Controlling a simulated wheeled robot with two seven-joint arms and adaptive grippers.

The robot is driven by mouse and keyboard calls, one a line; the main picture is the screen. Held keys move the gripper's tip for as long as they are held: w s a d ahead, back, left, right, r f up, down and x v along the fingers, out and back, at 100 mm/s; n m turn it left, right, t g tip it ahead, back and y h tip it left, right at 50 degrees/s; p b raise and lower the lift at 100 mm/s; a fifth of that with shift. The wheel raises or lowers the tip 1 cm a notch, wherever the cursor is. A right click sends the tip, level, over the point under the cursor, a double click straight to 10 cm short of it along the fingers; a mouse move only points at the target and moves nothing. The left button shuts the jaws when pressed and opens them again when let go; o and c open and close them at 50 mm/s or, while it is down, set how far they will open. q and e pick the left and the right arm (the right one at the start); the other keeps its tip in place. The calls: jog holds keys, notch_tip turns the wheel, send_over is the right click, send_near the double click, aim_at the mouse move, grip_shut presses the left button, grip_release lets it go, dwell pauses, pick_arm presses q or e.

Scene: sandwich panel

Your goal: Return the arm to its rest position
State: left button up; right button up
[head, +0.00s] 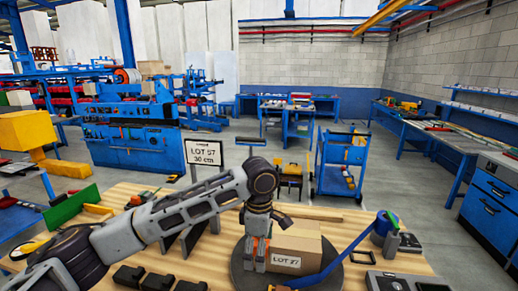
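My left arm comes in from the left, bends at a dark elbow joint and points down. My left gripper (255,262) hangs at the left side of a cardboard box (301,243), with its two orange fingers a little apart and nothing visible between them. I cannot tell whether it touches the box. The box carries a "LOT 27" label and stands on a dark round plate (240,278). My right gripper is not clearly in view; a small orange piece at the bottom edge is too cut off to identify.
A blue band (349,250) runs from a blue roll (383,225) to the box's front. A "LOT 57 30 cm" sign (205,152) stands behind my arm. Black blocks (160,281) lie in front on the wooden table (432,262). A blue cart (340,160) stands beyond.

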pick_arm(q)
jog(key=shift+s+d+f+m+t+h, duration=0.7)
jog(key=shift+s+d+f+m+h, duration=1.6)
jog(key=shift+s+f+m, duration=2.5)
jog(key=s+a+f+m+t+y, duration=0.1)
jog(key=s+a+f+m, duration=0.3)
jog(key=a, duration=0.5)
jog(key=s+a+f+m+y, duration=0.1)
jog(key=s+a+f+y, duration=0.15)
jog(key=a+f, duration=0.45)
jog(key=s+a+f+m+t+y, duration=0.1)
jog(key=s+a+f+m, duration=0.25)
jog(key=a, duration=0.75)
jog(key=s+f+g, duration=0.1)
jog(key=s+f, duration=0.2)
jog(key=f, duration=3)
jog(key=s+a+f, duration=0.2)
jog(key=s+f, duration=0.7)
jog(key=s, duration=0.2)
jog(key=s+a+f+g, duration=0.1)
jog(key=s+a+f, duration=0.1)
jog(key=s+f, duration=0.8)
jog(key=shift+s, duration=0.65)
